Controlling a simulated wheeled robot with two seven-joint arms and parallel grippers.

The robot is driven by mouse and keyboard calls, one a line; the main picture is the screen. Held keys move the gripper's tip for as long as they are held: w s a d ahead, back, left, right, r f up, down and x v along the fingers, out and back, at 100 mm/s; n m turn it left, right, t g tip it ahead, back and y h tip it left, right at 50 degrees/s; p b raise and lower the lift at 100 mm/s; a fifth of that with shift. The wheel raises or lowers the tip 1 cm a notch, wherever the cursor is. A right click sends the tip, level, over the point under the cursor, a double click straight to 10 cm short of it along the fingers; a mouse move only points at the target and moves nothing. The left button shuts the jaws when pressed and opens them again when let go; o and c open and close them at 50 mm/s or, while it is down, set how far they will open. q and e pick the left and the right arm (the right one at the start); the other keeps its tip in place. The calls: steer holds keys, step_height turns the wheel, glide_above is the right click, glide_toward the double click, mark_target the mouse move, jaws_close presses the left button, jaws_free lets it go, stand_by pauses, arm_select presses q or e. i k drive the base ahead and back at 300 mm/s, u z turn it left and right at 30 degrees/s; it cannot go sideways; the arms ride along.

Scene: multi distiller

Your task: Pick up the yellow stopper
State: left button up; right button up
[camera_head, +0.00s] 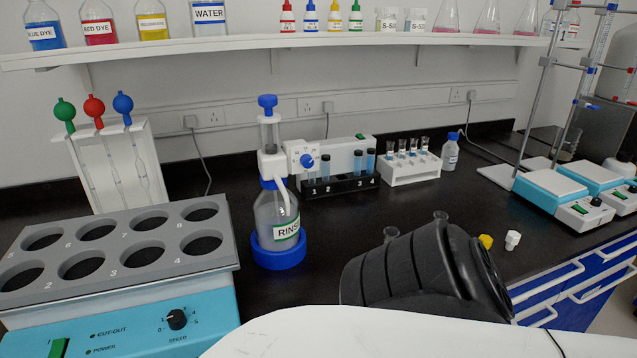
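The yellow stopper (486,241) is a small piece on the black bench top at the right, close to the bench's front edge. A white stopper (513,240) stands just to its right, with a small gap between them. The black and white parts of my own arm fill the bottom middle and reach close to the yellow stopper's lower left in the picture. No gripper fingers show, so I cannot see what either gripper holds. The bench left of the yellow stopper is partly hidden by my arm.
A rinse bottle (277,220) in a blue ring, tube racks (410,170) and a small bottle (451,152) stand farther back. Stirrer plates with metal stands (560,195) are at right. An eight-hole heater (120,255) is at left.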

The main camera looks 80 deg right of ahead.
mark_target(487, 241)
steer(key=u, duration=0.45)
steer(key=k, duration=2.1)
steer(key=z, duration=0.4)
